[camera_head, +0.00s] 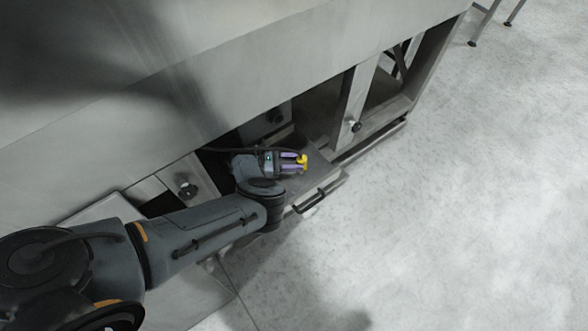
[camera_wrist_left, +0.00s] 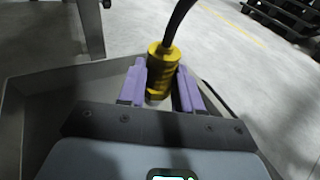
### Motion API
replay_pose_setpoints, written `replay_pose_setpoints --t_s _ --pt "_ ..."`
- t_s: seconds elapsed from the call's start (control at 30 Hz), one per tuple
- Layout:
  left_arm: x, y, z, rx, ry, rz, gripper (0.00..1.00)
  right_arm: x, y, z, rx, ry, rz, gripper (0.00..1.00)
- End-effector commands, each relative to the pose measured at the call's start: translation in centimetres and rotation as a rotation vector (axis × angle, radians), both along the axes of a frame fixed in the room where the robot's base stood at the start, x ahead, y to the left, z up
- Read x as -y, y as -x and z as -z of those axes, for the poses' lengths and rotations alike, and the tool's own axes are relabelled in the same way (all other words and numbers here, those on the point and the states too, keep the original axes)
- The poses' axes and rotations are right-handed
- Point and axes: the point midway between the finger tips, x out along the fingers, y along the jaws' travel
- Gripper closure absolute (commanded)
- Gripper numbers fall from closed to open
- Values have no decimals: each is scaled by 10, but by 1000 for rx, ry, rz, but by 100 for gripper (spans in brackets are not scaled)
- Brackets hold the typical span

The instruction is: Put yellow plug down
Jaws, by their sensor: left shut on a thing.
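The yellow plug (camera_head: 302,162) is at the tips of my left gripper (camera_head: 294,162) in the head view. In the left wrist view the yellow plug (camera_wrist_left: 160,70) is a ribbed cylinder between the two purple fingers of my left gripper (camera_wrist_left: 160,92), which are shut on it. A black cable (camera_wrist_left: 178,20) rises from the plug's top. The gripper is over a pulled-out grey metal drawer (camera_head: 325,178) with a dark handle (camera_head: 310,201). I cannot tell whether the plug touches the drawer. My right gripper is not in view.
The large grey washer housing (camera_head: 230,60) stands behind and above the drawer. Its lower bay has a frame post (camera_head: 352,105) with a black knob (camera_head: 355,127) to the right of the drawer. The pale floor (camera_head: 470,210) on the right is clear.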

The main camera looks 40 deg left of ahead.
Motion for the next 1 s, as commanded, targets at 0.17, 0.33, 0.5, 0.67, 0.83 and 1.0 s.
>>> replay_pose_setpoints --t_s 0.17,0.33,0.5,0.67,0.83,1.0 --pt "0 0 22 -1 1 0 100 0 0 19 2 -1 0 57" --pt "0 0 38 1 -1 0 100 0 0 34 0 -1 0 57" --pt "0 0 38 1 -1 0 100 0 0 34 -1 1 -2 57" --pt "0 0 38 -1 -1 -1 100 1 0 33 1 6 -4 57" --pt "0 0 39 -1 -1 -1 51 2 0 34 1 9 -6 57" --pt "0 0 39 -1 -1 -1 41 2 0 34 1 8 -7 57"
